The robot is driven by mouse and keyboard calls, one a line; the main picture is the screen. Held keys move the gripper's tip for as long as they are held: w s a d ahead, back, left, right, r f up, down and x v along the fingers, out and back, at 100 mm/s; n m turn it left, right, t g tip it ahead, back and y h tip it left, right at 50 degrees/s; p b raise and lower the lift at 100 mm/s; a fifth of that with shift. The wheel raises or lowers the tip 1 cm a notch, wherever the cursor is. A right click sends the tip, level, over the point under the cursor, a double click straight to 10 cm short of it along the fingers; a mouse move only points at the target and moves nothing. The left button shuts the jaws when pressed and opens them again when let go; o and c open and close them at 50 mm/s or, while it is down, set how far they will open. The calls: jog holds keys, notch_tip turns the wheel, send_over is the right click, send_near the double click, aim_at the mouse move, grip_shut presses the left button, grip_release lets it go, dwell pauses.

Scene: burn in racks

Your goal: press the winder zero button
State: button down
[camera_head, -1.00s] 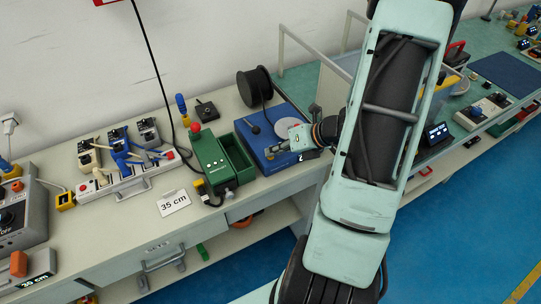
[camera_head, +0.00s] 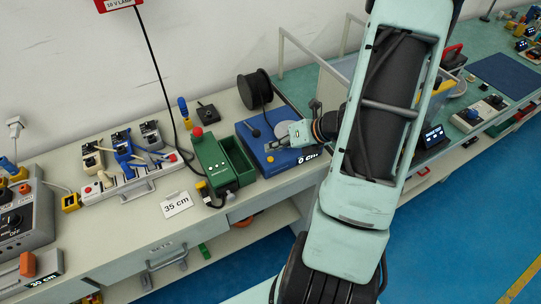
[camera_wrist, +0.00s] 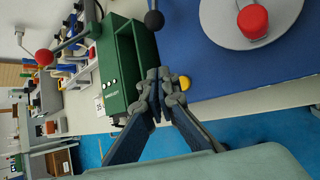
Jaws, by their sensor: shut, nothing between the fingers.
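The winder is a blue box (camera_head: 262,160) on the bench, with a grey disc that carries a red knob (camera_wrist: 252,20) and a lever with a black ball (camera_wrist: 154,20). A small round yellow button (camera_wrist: 184,82) sits near the front edge of the blue top; it also shows in the head view (camera_head: 270,159). My gripper (camera_wrist: 160,76) is shut and empty, its fingertips just left of the yellow button in the wrist view. I cannot tell whether they touch the winder. A black display (camera_head: 309,156) on the winder's front shows a 0 and part of "cm".
A white "35 cm" card (camera_head: 177,205) lies on the bench.

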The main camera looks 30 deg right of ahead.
aim_at(273, 160)
notch_tip(273, 160, up, 4)
jog(key=shift+f+p, duration=0.25)
jog(key=shift+p, duration=0.95)
jog(key=shift+f, duration=0.1)
